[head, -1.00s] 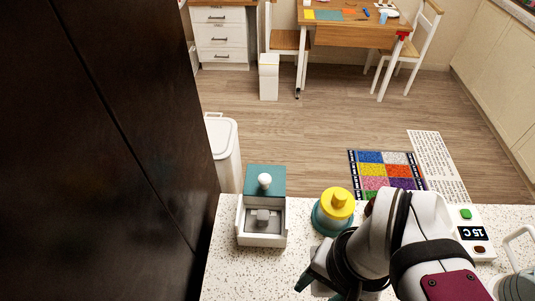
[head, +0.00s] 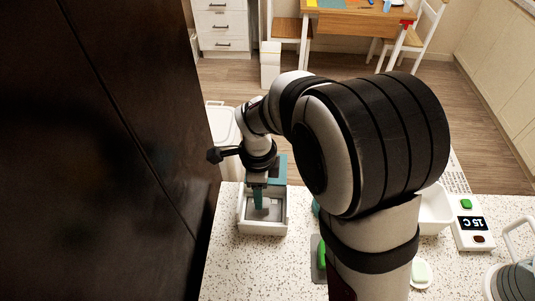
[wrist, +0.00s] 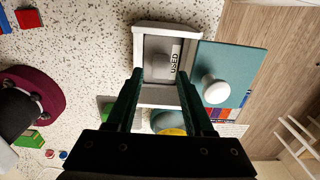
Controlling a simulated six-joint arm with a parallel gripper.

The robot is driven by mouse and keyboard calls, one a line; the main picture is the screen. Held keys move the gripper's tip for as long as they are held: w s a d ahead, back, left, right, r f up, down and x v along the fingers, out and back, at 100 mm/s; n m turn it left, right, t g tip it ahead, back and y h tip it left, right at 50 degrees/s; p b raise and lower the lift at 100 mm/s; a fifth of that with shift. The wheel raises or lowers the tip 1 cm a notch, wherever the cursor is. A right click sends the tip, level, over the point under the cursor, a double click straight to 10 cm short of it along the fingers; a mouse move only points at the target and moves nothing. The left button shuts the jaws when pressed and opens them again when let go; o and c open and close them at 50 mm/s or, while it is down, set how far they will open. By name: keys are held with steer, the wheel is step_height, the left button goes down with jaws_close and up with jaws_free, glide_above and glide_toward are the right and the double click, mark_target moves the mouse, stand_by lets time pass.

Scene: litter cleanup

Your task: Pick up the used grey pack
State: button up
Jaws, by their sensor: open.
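The grey pack (wrist: 158,62) lies inside a small white open-topped box (wrist: 140,45) on the speckled counter. In the head view the box (head: 262,229) is at the counter's left, and the gripper fingers partly hide the pack. My gripper (head: 258,200) points down over the box. In the wrist view my gripper (wrist: 161,76) is open and empty, its two fingertips apart at the box's near side. I cannot tell how far they are above the pack.
A teal lid (wrist: 236,72) with a white knob (wrist: 215,90) adjoins the box. A yellow-topped teal container (wrist: 170,122) stands close by, mostly hidden in the head view. A display device (head: 472,223) stands right. A tall dark panel (head: 120,130) borders the left.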

mark_target(264, 202)
steer(key=f, duration=0.4)
steer(key=d+f, duration=0.1)
steer(key=f, duration=0.1)
steer(key=shift+w, duration=0.15)
jaws_close()
stand_by(1.1)
